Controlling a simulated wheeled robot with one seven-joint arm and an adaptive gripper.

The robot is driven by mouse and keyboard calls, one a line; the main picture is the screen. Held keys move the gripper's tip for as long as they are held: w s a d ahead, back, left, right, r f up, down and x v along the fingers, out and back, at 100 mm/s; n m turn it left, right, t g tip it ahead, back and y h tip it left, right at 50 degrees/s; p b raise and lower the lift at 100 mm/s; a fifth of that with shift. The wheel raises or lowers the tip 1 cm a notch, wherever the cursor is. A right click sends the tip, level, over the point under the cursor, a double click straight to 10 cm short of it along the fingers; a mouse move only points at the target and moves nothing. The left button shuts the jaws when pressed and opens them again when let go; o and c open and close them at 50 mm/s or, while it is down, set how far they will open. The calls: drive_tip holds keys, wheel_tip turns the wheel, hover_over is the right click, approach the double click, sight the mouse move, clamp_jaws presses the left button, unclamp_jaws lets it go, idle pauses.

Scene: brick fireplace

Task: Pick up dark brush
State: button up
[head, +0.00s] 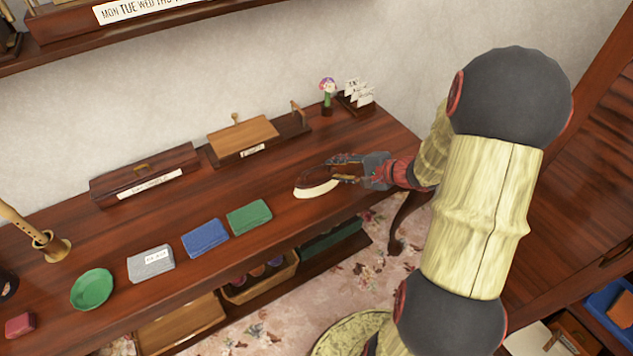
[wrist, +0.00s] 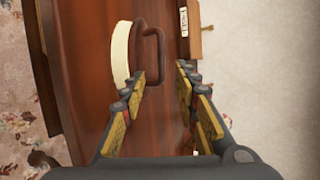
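The dark brush (head: 331,177) lies near the right end of the long wooden table, a dark brown body with cream bristles along its front side. In the wrist view the brush (wrist: 122,54) shows its cream bristle strip at left and a curved brown handle. My gripper (head: 347,169) reaches in from the right at the brush, low over the table. In the wrist view my gripper (wrist: 162,76) has its fingers apart, with the end of the handle showing between the fingertips. I cannot tell whether a finger touches it.
The table (head: 330,215) also bears green (head: 249,216), blue (head: 206,237) and grey (head: 151,263) cloth-like blocks, a green bowl (head: 92,289) and a dark box (head: 146,172). A wooden stand (head: 243,137), flower vase (head: 327,98) and small card rack (head: 357,97) stand along the wall behind.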

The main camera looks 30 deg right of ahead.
sight(321, 168)
drive_tip(key=b+x, duration=0.1)
drive_tip(key=x, duration=0.1)
drive_tip(key=b+x, duration=0.1)
drive_tip(key=x, duration=0.2)
drive_tip(key=shift+w+a, duration=0.25)
drive_tip(key=shift+a, duration=0.1)
drive_tip(key=c, duration=0.3)
clamp_jaws()
idle(0.4)
